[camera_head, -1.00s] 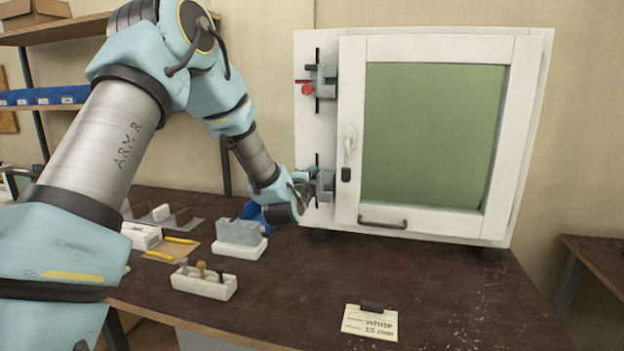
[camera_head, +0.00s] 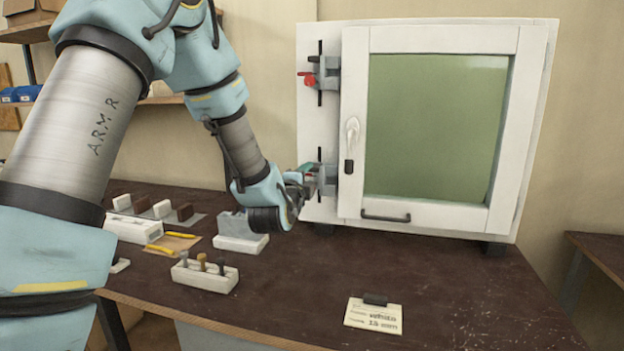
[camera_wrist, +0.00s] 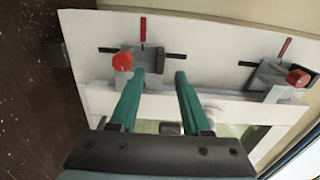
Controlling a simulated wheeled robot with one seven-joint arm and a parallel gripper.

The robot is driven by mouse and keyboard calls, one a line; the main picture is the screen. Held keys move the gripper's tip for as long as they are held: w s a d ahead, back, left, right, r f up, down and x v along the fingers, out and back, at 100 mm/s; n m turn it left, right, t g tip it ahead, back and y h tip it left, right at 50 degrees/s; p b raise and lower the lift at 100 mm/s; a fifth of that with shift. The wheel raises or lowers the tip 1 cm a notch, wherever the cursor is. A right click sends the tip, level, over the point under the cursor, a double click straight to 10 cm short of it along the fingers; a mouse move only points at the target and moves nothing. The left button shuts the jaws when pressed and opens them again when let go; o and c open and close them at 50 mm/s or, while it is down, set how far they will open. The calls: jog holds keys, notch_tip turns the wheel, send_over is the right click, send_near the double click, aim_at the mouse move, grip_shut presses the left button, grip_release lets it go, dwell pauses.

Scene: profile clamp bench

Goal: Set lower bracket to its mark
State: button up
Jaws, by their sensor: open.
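The lower bracket (camera_head: 328,184) is a grey block on the white left board of the framed door unit. It also shows in the wrist view (camera_wrist: 151,58), with a round red knob (camera_wrist: 122,61) and a thin red strip (camera_wrist: 143,29) beside it. A dark slot line runs out on both sides of it. My gripper (camera_head: 305,177) is at this bracket, its teal fingers (camera_wrist: 166,76) apart with nothing held. In the wrist view one fingertip overlaps the bracket and the other lies beside it. I cannot tell whether they touch. No separate mark can be made out with certainty.
The upper bracket (camera_head: 328,73), with its red knob, sits higher on the same board. The door handle (camera_head: 351,140) is close on the right. The front right bench is clear.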

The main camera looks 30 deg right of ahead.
jog(key=v, duration=0.3)
jog(key=shift+s+a+b, duration=0.2)
jog(key=shift+b, duration=0.2)
jog(key=w+a+f+n+g+y, duration=0.1)
jog(key=a+f+n+y, duration=0.25)
jog(key=a, duration=0.35)
jog(key=a+f+n+g+y, duration=0.2)
jog(key=a+n, duration=0.3)
jog(key=a, duration=0.3)
jog(key=w+a+f+n+g+y, duration=0.1)
jog(key=a+f+n+y, duration=0.2)
jog(key=a+n, duration=0.3)
jog(key=s+a+f+n+g+y, duration=0.1)
jog(key=s+a+f+n+g, duration=0.1)
jog(key=s+a+n, duration=0.3)
jog(key=s+a+f+n+g+y, duration=0.2)
jog(key=s+a+n+g, duration=0.3)
jog(key=s+a, duration=0.4)
jog(key=a+n, duration=0.1)
jog(key=a, duration=0.2)
jog(key=shift+a+f+g, duration=0.25)
jog(key=shift+a+g, duration=0.05)
jog(key=shift+a, duration=0.1)
